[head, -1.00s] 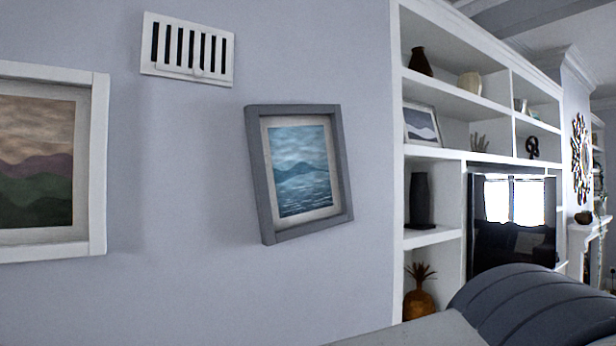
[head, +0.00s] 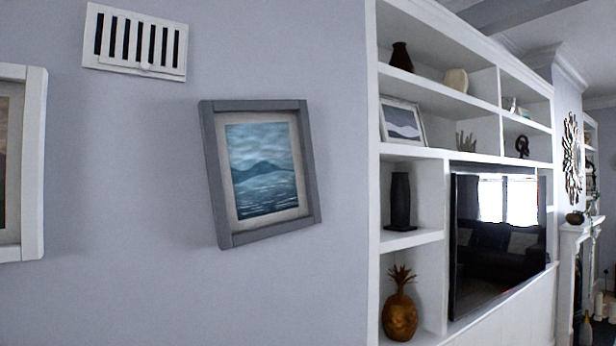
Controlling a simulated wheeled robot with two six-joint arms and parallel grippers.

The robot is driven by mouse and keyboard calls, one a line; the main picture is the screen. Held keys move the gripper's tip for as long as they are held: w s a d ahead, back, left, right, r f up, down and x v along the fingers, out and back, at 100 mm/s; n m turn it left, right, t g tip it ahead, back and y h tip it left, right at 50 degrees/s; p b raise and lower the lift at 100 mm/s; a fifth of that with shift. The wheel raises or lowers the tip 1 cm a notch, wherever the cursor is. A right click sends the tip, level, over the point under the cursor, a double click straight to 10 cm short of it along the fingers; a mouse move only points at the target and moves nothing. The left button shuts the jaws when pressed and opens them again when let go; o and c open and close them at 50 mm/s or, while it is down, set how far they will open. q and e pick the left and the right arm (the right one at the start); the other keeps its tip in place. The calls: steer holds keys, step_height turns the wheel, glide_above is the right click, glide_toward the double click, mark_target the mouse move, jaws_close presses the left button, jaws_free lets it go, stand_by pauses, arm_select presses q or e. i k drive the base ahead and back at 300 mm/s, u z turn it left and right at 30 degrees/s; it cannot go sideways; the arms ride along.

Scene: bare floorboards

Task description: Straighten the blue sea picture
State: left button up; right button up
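The blue sea picture (head: 263,170) hangs on the pale wall left of the middle in the head view. It has a grey frame, a pale mat and a blue sea with a dark hill. It hangs tilted, its lower edge rising towards the right. Neither of my grippers shows in the head view, and nothing touches the picture.
A white-framed picture (head: 34,165) is cut off at the left edge. A white vent (head: 136,42) sits on the wall above. White shelves (head: 412,236) with vases, a golden pineapple (head: 399,305) and a television (head: 495,235) stand to the right.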

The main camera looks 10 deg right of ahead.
mark_target(260, 163)
steer(key=u, duration=0.05)
steer(key=k, duration=1.25)
steer(key=z, duration=0.9)
steer(key=i, duration=1.25)
steer(key=u, duration=0.75)
steer(key=i, duration=0.55)
steer(key=u, duration=0.6)
